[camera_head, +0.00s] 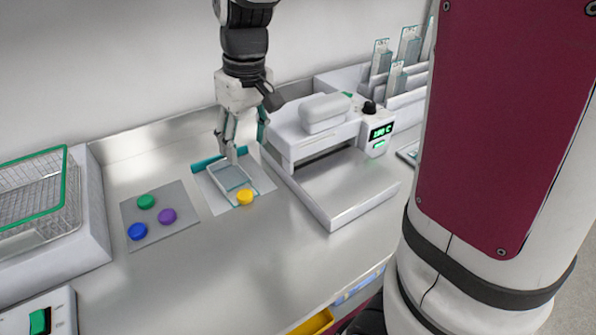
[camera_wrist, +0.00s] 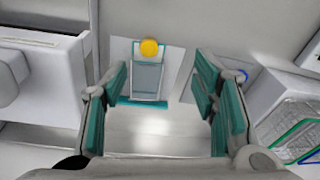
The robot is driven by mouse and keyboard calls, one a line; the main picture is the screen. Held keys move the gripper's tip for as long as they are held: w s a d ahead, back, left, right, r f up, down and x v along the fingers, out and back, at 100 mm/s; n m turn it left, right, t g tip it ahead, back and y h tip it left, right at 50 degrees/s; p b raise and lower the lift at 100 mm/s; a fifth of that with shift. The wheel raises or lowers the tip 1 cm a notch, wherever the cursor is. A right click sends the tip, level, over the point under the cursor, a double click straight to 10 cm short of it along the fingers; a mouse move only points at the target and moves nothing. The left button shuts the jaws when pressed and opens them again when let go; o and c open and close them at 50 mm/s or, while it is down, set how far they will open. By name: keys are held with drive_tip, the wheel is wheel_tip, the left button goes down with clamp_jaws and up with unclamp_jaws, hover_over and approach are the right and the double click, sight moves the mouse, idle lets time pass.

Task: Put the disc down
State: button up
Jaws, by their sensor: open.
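The yellow disc (camera_head: 244,197) sits at the near end of a clear rectangular plate with a teal edge (camera_head: 228,178). In the wrist view the yellow disc (camera_wrist: 149,48) shows at the end of the plate (camera_wrist: 147,78) farther from my fingers. The plate lies on a pale sheet (camera_head: 265,178). My gripper (camera_head: 243,146) is open and empty, pointing down above the far part of the plate, apart from the disc. In the wrist view my teal-padded fingers (camera_wrist: 160,88) are spread wide with nothing between them.
Green (camera_head: 146,201), purple (camera_head: 167,216) and blue (camera_head: 137,231) discs lie on a grey mat (camera_head: 185,238) at left. A white press-like device (camera_head: 340,215) stands right of the plate. A wire basket unit (camera_head: 95,235) is far left.

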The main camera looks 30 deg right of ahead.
drive_tip(key=s+r+m+t, duration=0.1)
drive_tip(key=s+r, duration=0.1)
drive_tip(key=s, duration=0.8)
drive_tip(key=s+r+m+t+h, duration=0.1)
drive_tip(key=s+r+t, duration=0.1)
drive_tip(key=s, duration=0.8)
drive_tip(key=shift+d+r, duration=0.2)
drive_tip(key=shift+r, duration=0.6)
